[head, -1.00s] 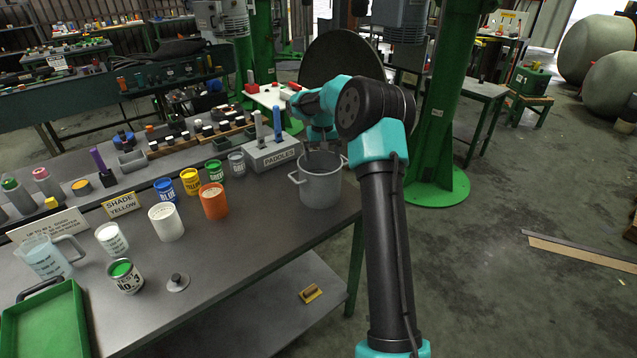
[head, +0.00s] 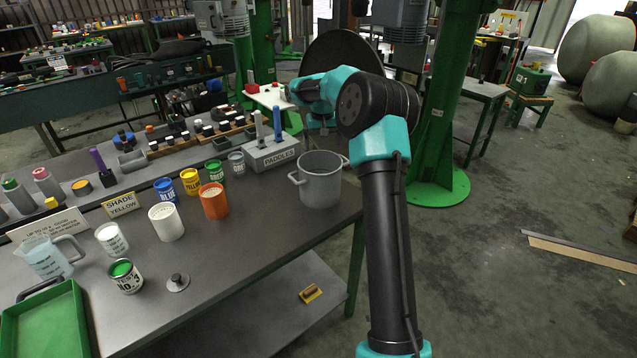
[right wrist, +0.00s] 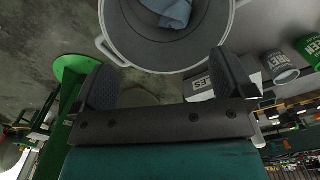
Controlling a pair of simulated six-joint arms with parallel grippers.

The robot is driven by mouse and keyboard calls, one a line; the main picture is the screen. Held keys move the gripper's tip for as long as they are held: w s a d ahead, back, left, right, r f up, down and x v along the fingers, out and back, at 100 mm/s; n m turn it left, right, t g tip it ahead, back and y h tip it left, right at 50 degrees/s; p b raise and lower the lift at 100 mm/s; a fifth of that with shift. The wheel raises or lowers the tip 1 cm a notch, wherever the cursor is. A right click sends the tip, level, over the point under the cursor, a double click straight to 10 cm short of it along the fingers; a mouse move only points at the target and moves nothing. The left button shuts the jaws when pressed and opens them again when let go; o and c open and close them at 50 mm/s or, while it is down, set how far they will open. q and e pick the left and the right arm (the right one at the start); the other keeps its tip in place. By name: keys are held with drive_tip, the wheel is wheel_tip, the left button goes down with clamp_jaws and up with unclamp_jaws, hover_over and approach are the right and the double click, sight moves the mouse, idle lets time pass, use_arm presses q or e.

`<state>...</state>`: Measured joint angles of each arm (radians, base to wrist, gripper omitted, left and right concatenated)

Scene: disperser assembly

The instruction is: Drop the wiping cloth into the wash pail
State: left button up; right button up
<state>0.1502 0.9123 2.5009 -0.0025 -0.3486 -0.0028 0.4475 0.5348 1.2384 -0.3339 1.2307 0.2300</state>
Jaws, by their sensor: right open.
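The grey two-handled wash pail (head: 321,188) stands upright at the right end of the bench. In the right wrist view its rim and wall (right wrist: 150,58) fill the top. The light-blue wiping cloth (right wrist: 172,10) lies inside the pail there, partly cut off by the picture edge. In the head view I cannot make out the cloth. My right gripper (right wrist: 165,78) is open and empty, its fingers apart, clear of the cloth. In the head view it is behind and above the pail, mostly hidden by my wrist. My left gripper is not in view.
The grey paddle holder (head: 272,154) stands to the left of the pail. An orange can (head: 213,203), a white can (head: 166,222) and several colour tins stand farther left. A green tray (head: 45,325) lies at the lower left. The bench's right edge is close to the pail.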

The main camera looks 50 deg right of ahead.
wheel_tip(320, 180, up, 17)
drive_tip(key=shift+f, duration=0.15)
idle(0.4)
idle(0.6)
